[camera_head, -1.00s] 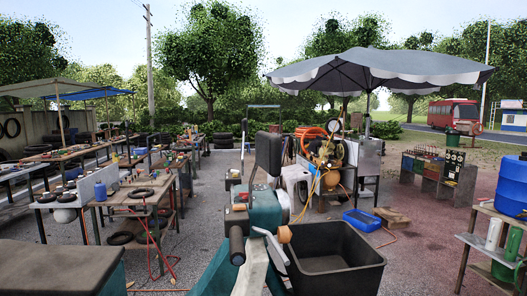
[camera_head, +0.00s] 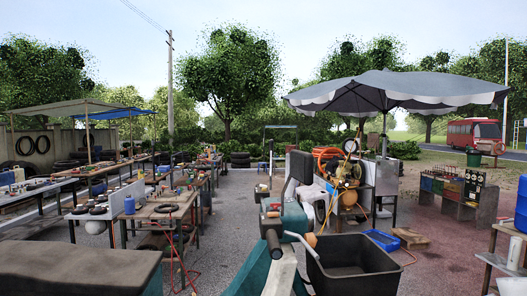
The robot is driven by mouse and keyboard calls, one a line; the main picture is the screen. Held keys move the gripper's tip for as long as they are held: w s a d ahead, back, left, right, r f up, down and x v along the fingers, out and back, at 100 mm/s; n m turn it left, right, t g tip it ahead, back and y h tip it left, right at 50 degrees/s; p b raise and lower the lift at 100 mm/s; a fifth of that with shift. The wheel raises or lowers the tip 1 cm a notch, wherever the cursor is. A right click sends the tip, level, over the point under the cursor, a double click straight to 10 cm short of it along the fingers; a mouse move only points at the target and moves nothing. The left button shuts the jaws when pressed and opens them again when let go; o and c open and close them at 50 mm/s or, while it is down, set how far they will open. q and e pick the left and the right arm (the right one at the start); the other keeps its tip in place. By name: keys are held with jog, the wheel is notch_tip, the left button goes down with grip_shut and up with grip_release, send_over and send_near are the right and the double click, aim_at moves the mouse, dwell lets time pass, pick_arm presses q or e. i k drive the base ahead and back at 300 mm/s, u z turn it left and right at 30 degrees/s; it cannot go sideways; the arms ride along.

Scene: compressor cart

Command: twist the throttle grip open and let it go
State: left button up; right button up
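A dark cylindrical grip (camera_head: 273,242) points toward me at the lower middle of the head view. I take it to be the throttle grip; its turn angle cannot be told. It sits on a teal and grey machine (camera_head: 293,216) with a silver bent lever (camera_head: 300,240) and an orange-brown knob (camera_head: 310,240) to its right. A pale panel (camera_head: 281,272) and teal bodywork show below the grip. Neither of my grippers is in view, and nothing is seen touching the grip.
A black open bin (camera_head: 356,270) stands right of the machine. Behind it are a compressor (camera_head: 347,178) with hoses and a blue tray (camera_head: 381,240). A dark-topped bench (camera_head: 78,272) fills the lower left. Workbenches (camera_head: 165,208) stand at left; an umbrella (camera_head: 390,90) hangs above.

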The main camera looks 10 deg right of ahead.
aim_at(273, 244)
jog(key=u, duration=0.05)
jog(key=i, duration=0.75)
jog(key=u, duration=1.1)
jog(key=k, duration=0.8)
jog(key=z, duration=1.3)
jog(key=i, duration=0.5)
jog(key=z, duration=2)
